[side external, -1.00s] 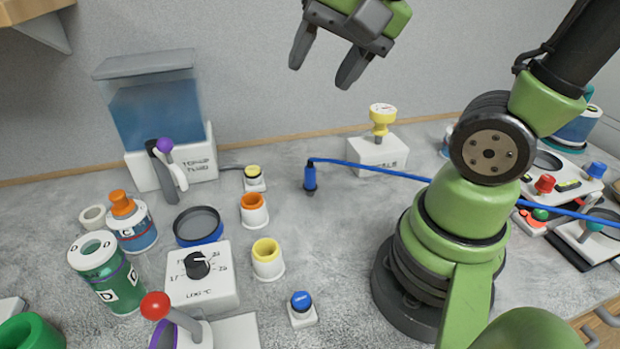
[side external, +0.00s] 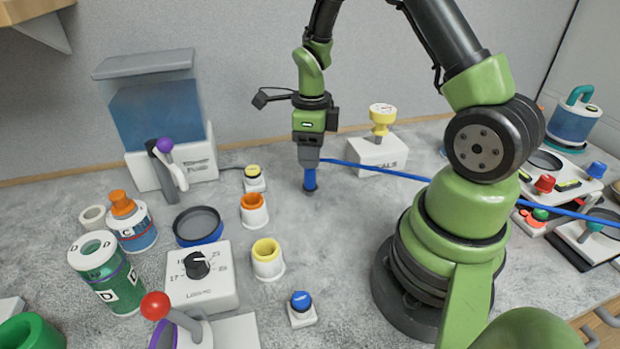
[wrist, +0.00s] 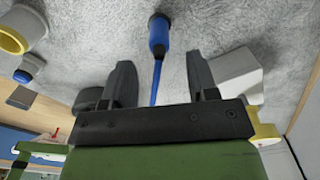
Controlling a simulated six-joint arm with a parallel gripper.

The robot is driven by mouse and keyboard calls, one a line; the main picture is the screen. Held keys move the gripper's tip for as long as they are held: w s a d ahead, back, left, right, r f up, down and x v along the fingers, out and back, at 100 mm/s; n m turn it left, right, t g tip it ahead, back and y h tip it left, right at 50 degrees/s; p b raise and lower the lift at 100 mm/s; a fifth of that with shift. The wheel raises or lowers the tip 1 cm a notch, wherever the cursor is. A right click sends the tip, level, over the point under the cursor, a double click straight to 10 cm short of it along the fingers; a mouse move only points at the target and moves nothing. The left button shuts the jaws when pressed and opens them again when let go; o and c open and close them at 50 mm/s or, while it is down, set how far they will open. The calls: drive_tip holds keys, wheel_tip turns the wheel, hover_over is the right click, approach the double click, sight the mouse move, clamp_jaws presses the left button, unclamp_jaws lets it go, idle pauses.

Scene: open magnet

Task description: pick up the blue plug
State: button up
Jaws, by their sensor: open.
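The blue plug (side external: 310,180) stands upright on the grey worktop near the back middle, with a blue cable (side external: 375,171) running right from its top. My gripper (side external: 309,162) points down right at the top of the plug in the side view; whether it touches the plug is hard to tell there. In the wrist view the plug (wrist: 158,35) lies ahead of the fingertips. My gripper (wrist: 160,65) is open there, with the cable (wrist: 156,83) running between its two fingers. The plug's dark tip meets the worktop.
A white block with a yellow knob (side external: 381,120) stands right of the plug. To the left are a small yellow button (side external: 253,172), an orange-rimmed cup (side external: 254,210) and a yellow-rimmed cup (side external: 267,260). The worktop (side external: 335,225) in front of the plug is clear.

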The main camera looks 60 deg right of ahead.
sight(310, 174)
drive_tip(key=shift+w+f, duration=0.15)
drive_tip(key=shift+f, duration=3.05)
drive_tip(key=shift+c, duration=0.2)
clamp_jaws()
